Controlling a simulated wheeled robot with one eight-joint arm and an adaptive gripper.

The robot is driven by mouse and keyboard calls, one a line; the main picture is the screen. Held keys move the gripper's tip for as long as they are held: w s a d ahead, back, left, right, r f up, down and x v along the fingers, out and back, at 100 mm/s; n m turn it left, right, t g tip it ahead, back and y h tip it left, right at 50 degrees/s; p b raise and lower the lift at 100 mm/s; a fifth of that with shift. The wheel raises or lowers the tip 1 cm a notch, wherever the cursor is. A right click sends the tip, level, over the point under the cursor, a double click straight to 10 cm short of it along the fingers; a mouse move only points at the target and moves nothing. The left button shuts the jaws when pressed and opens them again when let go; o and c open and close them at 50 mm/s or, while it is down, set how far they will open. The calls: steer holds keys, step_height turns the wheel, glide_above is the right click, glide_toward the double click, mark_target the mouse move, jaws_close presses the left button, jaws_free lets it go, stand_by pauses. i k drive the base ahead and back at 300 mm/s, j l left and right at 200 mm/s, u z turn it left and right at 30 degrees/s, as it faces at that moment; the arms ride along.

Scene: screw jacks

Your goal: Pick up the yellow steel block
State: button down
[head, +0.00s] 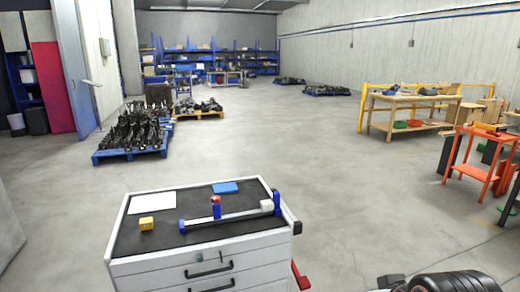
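The yellow steel block (146,224) is a small cube on the black top of a white drawer cabinet (128,268). It rests near the left front edge of the top, apart from the other items there. No gripper fingers show in the head view. Dark rounded parts at the bottom right corner look like part of my arm, well to the right of the cabinet.
On the cabinet top lie a white sheet (152,202), a blue pad (225,187) and a long grey bar fixture with blue uprights (235,215). A wooden bench (412,98) and an orange stand (470,155) are at right. Open floor surrounds the cabinet.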

mark_target(147, 223)
steer(key=u, duration=1.25)
